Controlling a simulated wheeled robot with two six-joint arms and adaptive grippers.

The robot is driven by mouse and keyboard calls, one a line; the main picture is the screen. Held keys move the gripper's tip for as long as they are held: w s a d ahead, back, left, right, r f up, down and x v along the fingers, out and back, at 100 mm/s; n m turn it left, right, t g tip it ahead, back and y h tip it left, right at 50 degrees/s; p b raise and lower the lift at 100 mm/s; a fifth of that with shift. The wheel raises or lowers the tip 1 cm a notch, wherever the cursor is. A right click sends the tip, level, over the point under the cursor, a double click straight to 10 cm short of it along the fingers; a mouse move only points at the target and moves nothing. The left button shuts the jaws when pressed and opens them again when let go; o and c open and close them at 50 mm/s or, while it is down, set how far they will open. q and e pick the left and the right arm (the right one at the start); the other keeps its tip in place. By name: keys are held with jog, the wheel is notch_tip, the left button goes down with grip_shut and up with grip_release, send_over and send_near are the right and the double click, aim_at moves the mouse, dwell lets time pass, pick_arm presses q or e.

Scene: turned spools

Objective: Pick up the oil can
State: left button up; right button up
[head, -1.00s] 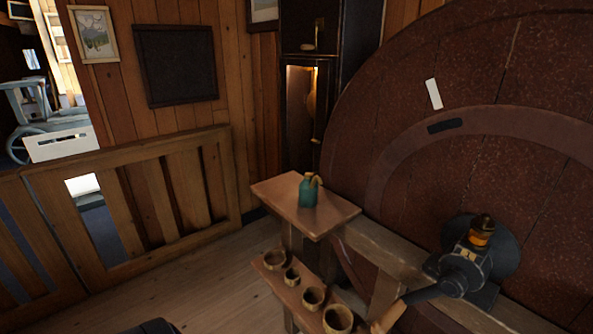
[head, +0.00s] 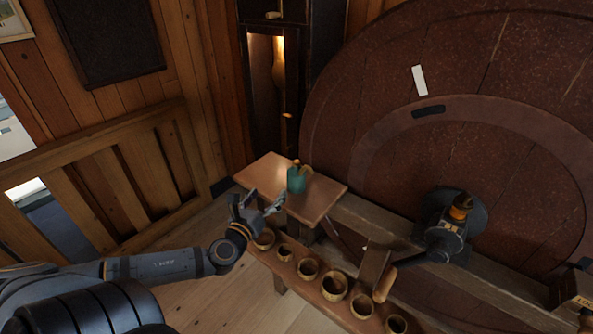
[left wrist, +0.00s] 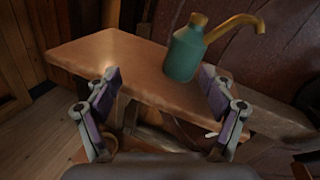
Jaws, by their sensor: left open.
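The oil can (head: 296,180) is a small teal can with a brass spout, standing upright on a small wooden table (head: 325,195). In the left wrist view the oil can (left wrist: 186,52) stands beyond the fingers, its brass spout pointing right. My left gripper (head: 262,204) is at the near left edge of the table, short of the can and apart from it. In the left wrist view my left gripper (left wrist: 160,98) is open, with nothing between its fingers. My right gripper is not in view.
A low wooden bench with several round wooden bowls (head: 334,286) runs in front of and below the table. A large dark red wheel (head: 470,80) with a hub and lamp (head: 460,208) rises behind to the right. A wooden railing (head: 100,185) stands at the left.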

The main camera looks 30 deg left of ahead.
aim_at(297, 172)
pick_arm(q)
jog(key=w+m+h+b, duration=0.1)
jog(key=w, duration=0.1)
jog(key=w+d+m+b, duration=0.1)
jog(key=w+m, duration=0.1)
jog(key=w+d+r+m+h+b, duration=0.1)
jog(key=w+m+b, duration=0.1)
jog(key=shift+w+d+t+h, duration=0.1)
jog(key=shift+w+t+h, duration=0.05)
jog(key=shift+t+h, duration=0.2)
jog(key=shift+w+r, duration=0.1)
jog(key=shift+w, duration=0.15)
jog(key=shift+r, duration=0.1)
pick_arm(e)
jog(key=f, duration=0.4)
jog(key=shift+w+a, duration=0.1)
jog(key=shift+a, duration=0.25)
pick_arm(q)
jog(key=shift+w, duration=0.35)
jog(key=w, duration=0.1)
jog(key=w+p, duration=0.1)
jog(key=w, duration=0.1)
jog(key=shift+w+r, duration=0.15)
jog(key=shift+r, duration=0.1)
jog(key=shift+w+f+p, duration=0.15)
jog(key=shift+w+p, duration=0.25)
jog(key=shift+w, duration=0.1)
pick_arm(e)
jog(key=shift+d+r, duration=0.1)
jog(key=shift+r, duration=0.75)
